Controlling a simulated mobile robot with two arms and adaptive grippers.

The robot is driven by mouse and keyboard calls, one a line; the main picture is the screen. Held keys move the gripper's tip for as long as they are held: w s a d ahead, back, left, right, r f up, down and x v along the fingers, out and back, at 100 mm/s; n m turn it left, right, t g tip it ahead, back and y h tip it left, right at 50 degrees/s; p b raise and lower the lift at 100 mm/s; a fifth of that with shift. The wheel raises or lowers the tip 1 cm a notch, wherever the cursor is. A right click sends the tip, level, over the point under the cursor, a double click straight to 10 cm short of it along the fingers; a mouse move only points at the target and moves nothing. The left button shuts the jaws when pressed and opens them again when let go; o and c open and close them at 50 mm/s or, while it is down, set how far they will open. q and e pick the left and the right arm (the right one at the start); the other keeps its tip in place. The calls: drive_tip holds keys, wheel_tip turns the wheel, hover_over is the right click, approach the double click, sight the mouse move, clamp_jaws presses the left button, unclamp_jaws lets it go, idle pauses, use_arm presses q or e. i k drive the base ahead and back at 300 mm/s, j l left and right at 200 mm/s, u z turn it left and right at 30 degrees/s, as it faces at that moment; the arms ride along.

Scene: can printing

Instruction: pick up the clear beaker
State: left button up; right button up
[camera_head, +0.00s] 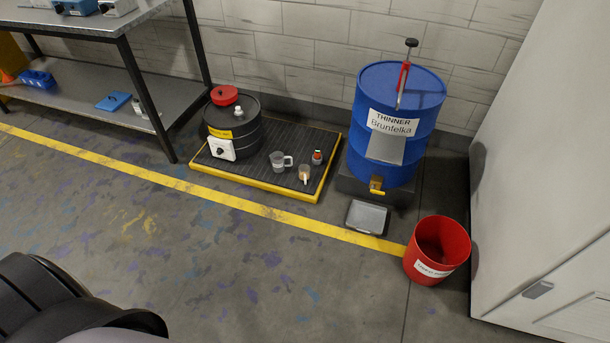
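The clear beaker (278,162) stands upright on a dark mat with a yellow border (262,184), low on the floor. It has a handle on its right side. A small container with orange-brown contents (304,174) stands just right of it, and a small bottle with a red cap (317,157) stands behind that. Neither of my grippers is in view. Dark rounded parts of my own body fill the bottom left corner, well apart from the beaker.
A blue thinner barrel (392,150) and grey tray (367,216) are to the right. A red bucket (437,250) stands near the white cabinet (545,180). A metal table (75,22) is left. The front floor is clear.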

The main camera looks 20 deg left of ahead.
sight(304, 170)
drive_tip(key=i+j, duration=0.3)
drive_tip(key=j, duration=0.15)
drive_tip(key=i+j, duration=0.3)
drive_tip(key=j, duration=0.1)
